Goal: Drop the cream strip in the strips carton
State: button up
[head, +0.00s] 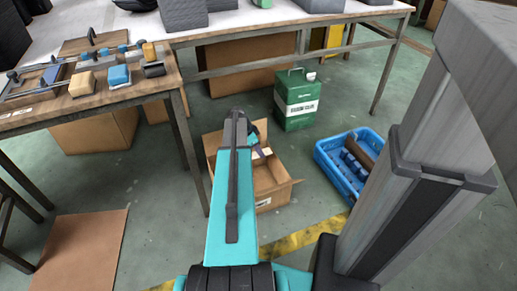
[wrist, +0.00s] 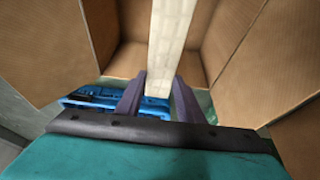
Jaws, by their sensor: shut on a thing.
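The cream strip (wrist: 172,40) is long and pale and stands out from between the two dark fingers of my gripper (wrist: 158,88) in the wrist view. The gripper is shut on it. Brown cardboard walls of the strips carton (wrist: 120,30) lie around and beyond the strip. In the head view the open carton (head: 274,183) stands on the floor, with my teal arm across its left part. My gripper is mostly hidden behind the arm there, over the carton. I cannot tell how far the strip reaches into it.
A blue crate (head: 324,147) with blue and brown things stands right of the carton. A green canister (head: 296,99) stands behind it. At left is a wooden table (head: 130,93) with trays and blocks. A flat brown sheet (head: 78,250) lies on the floor.

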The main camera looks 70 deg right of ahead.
notch_tip(320, 180, down, 10)
jog(key=b, duration=0.5)
dwell(0.5)
jog(key=o, duration=1.1)
jog(key=shift+o, duration=0.7)
jog(key=shift+r, duration=0.15)
jog(key=shift+r+p, duration=2.4)
jog(key=shift+r, duration=2)
